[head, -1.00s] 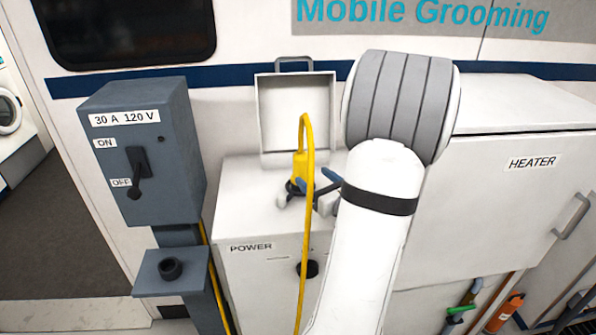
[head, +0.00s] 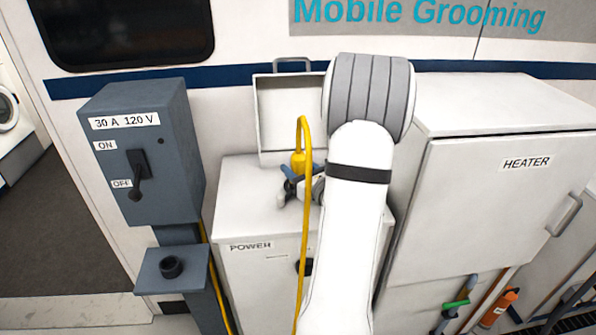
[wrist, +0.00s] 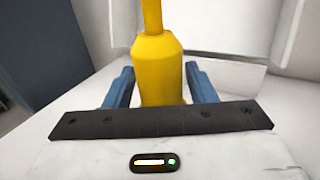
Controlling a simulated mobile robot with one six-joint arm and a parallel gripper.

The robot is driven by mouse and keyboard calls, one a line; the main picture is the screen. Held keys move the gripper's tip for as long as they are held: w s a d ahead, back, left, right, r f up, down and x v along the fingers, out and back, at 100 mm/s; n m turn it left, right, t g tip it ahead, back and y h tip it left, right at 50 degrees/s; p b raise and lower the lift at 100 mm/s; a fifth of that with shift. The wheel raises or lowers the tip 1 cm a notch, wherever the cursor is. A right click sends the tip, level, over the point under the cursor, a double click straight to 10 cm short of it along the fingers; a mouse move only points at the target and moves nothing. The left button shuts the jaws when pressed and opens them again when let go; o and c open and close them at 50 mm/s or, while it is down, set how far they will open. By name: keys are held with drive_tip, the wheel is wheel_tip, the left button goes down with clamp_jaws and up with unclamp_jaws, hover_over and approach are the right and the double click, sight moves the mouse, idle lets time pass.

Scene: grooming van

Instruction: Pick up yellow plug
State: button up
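The yellow plug (head: 298,163) stands upright on top of the white POWER cabinet (head: 262,283), its yellow cable rising from its top and looping down in front. In the wrist view the plug (wrist: 160,70) fills the middle. My gripper (head: 291,182) is at the plug in the head view, hiding its lower part. In the wrist view its blue fingers (wrist: 160,80) stand on either side of the plug, with narrow gaps visible, so it looks open around the plug. The plug's base is hidden by my gripper's dark front bar.
An open white lid (head: 270,110) stands up behind the plug. A grey 30 A 120 V switch box (head: 138,160), lever towards OFF, is on the left, above a grey socket box (head: 172,285). A white HEATER cabinet (head: 490,210) stands on the right.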

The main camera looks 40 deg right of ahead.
drive_tip(key=c, duration=0.9)
drive_tip(key=shift+r, duration=0.1)
wheel_tip(320, 180, up, 10)
drive_tip(key=shift+r, duration=0.1)
drive_tip(key=shift+r+p, duration=0.7)
drive_tip(key=shift+r, duration=1.15)
